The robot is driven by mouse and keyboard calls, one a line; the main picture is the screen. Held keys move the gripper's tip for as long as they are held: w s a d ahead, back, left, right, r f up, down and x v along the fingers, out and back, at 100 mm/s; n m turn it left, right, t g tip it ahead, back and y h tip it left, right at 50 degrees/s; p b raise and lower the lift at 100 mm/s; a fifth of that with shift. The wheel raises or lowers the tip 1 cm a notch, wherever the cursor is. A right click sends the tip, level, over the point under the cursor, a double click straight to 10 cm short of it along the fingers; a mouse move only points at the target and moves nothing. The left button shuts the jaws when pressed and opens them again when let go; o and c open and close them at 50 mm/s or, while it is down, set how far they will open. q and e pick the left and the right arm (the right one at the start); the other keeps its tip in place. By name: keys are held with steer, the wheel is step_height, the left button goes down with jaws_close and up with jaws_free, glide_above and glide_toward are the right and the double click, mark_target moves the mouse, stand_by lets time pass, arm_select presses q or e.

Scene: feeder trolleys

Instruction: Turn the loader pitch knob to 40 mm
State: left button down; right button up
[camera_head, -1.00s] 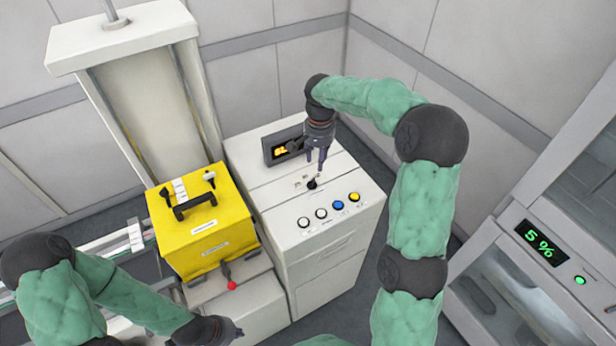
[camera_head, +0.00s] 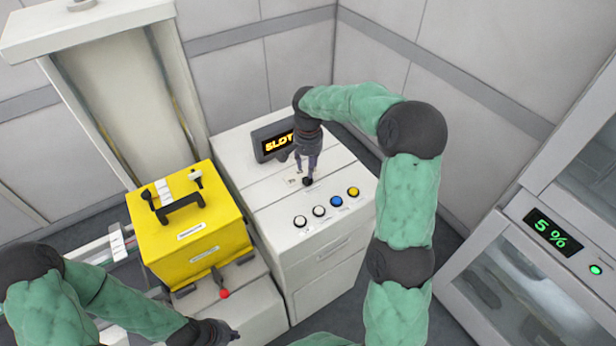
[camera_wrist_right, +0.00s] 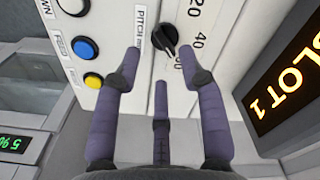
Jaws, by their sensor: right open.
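The black pitch knob (camera_head: 308,181) sits on the white top panel of the loader cabinet. In the right wrist view the knob (camera_wrist_right: 164,37) lies beside the "PITCH" lettering, with a number scale showing 20, 40 and a partly covered larger number. A small light mark shows on the knob, but I cannot tell exactly which number it points to. My right gripper (camera_wrist_right: 160,62) is open, its fingers around and short of the knob; contact is not visible. In the head view the right gripper (camera_head: 307,172) hangs over the knob. My left gripper (camera_head: 222,334) is low at the left, its fingers unclear.
A display (camera_head: 276,142) reading "SLOT 1" stands behind the knob. White, blue and yellow buttons (camera_head: 336,201) line the cabinet's front edge.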

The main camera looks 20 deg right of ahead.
mark_target(308, 179)
steer(key=shift+f, duration=2.8)
jaws_close()
